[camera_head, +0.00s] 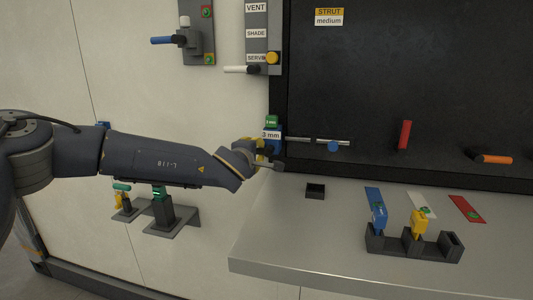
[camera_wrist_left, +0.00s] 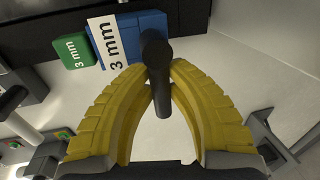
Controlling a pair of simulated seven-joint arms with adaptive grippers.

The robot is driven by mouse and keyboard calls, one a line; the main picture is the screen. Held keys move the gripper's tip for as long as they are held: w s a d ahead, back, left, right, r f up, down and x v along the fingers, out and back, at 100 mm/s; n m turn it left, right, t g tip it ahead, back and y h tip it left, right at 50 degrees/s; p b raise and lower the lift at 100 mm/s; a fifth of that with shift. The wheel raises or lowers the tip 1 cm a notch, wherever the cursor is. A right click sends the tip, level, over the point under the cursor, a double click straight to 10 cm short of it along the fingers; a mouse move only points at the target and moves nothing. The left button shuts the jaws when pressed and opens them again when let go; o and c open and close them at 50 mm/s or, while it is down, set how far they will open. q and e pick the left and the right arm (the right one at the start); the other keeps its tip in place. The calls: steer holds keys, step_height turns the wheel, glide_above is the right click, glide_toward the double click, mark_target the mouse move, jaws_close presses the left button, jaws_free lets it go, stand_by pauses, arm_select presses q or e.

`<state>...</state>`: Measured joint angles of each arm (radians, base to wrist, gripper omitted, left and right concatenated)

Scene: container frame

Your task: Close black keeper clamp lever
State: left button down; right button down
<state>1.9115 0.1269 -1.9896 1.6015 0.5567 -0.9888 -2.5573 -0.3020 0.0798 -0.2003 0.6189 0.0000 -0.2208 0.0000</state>
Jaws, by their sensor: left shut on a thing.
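The black clamp lever (camera_wrist_left: 155,62) is a dark rod with a rounded end, between the tips of my yellow left gripper (camera_wrist_left: 162,74) in the left wrist view. The gripper is shut on it. In the head view my left gripper (camera_head: 259,151) is beside the dark panel's lower left corner, and a dark bar that looks like the lever (camera_head: 272,165) sticks out to its right. A blue block (camera_wrist_left: 150,32) with a white "3 mm" label is just beyond the fingers, with a green "3 mm" block (camera_wrist_left: 70,51) beside it. The lever's pivot is hidden. My right gripper is out of view.
Below is a grey shelf (camera_head: 300,245) with a small black box (camera_head: 315,191) and a dark holder (camera_head: 400,250). Switch units (camera_head: 197,45) are above on the wall.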

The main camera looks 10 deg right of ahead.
arm_select(q)
steer(key=shift+r, duration=0.1)
stand_by(0.4)
steer(key=c, duration=1.3)
jaws_free()
steer(key=shift+s, duration=0.15)
steer(key=v, duration=1.2)
steer(key=shift+d, duration=0.1)
